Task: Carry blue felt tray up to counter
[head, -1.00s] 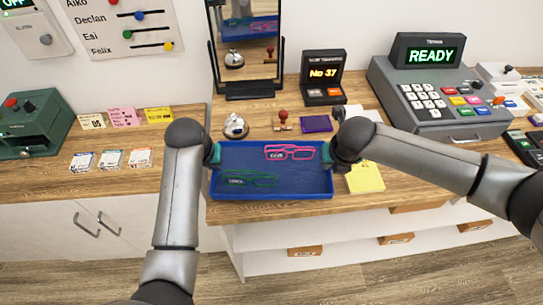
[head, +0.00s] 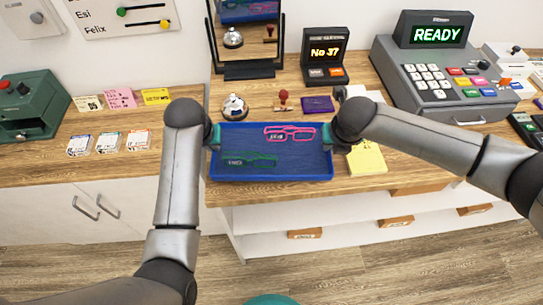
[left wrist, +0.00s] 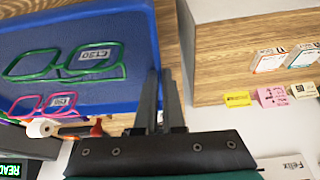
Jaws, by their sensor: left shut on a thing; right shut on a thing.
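The blue felt tray (head: 295,166) is over the wooden counter, close to its front edge, and looks about level. I cannot tell whether its underside touches the counter. Pink glasses (head: 290,132) and green glasses (head: 250,158) lie in it, each with a small tag. My left gripper (head: 214,137) is shut on the tray's left rim; its fingers (left wrist: 160,100) show at the tray's edge (left wrist: 122,25) in the left wrist view. My right gripper (head: 330,138) is at the right rim, shut on the tray, its fingers mostly hidden by my arm.
A bell (head: 234,107), a stamp (head: 283,101) and a purple pad (head: 317,104) stand just behind the tray. Yellow notes (head: 367,159) lie close at its right. A mirror (head: 246,38), a number display (head: 324,57) and a cash register (head: 428,75) stand further back.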

